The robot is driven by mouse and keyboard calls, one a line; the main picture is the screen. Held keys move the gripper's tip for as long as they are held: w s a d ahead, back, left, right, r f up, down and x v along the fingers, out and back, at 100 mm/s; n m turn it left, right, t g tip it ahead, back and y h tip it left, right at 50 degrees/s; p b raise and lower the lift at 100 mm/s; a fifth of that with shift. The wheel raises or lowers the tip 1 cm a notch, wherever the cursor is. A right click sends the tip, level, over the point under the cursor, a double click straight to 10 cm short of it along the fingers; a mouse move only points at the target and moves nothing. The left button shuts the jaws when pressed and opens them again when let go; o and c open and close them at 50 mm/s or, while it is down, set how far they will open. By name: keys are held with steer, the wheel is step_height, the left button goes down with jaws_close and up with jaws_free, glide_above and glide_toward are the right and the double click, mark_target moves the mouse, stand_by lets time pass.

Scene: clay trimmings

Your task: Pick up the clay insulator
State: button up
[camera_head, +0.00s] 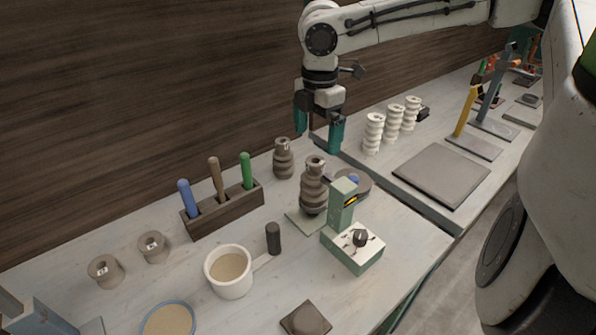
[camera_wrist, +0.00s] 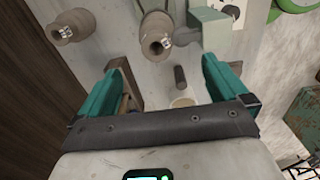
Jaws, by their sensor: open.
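Two ribbed grey-brown clay insulators stand upright on the near table. One insulator (camera_head: 283,160) is close to the wall; it shows at upper left in the wrist view (camera_wrist: 76,24). The taller-looking one (camera_head: 313,190) stands on a pale green plate (camera_head: 304,220) beside a green tester; it is at top centre in the wrist view (camera_wrist: 155,36). My gripper (camera_head: 319,128) is open and empty, with teal fingers pointing down, above and behind both insulators. In the wrist view the open fingers (camera_wrist: 166,70) have nothing between them at their level.
The green tester (camera_head: 352,250) crowds the nearer insulator's right side. A wooden tool holder (camera_head: 222,212), a cup (camera_head: 229,285), a dark cylinder (camera_head: 273,238) and two short clay pieces (camera_head: 105,271) are to the left. White insulators (camera_head: 373,134) and a grey slab (camera_head: 440,175) are at right.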

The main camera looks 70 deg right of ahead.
mark_target(315, 160)
steer(key=shift+w+d+f, duration=0.15)
steer(key=shift+w+f, duration=0.05)
steer(key=shift+w, duration=0.1)
step_height(315, 160, down, 4)
steer(key=shift+w+f, duration=0.1)
steer(key=shift+f, duration=0.1)
steer(key=shift+s+d+f, duration=0.1)
steer(key=shift+s+f, duration=0.05)
steer(key=shift+f, duration=1.35)
steer(key=shift+s+f, duration=0.1)
steer(key=shift+f, duration=1.4)
steer(key=shift+r, duration=0.1)
steer(key=c, duration=1.5)
steer(key=shift+c, duration=0.2)
step_height(315, 160, up, 10)
steer(key=shift+f, duration=0.15)
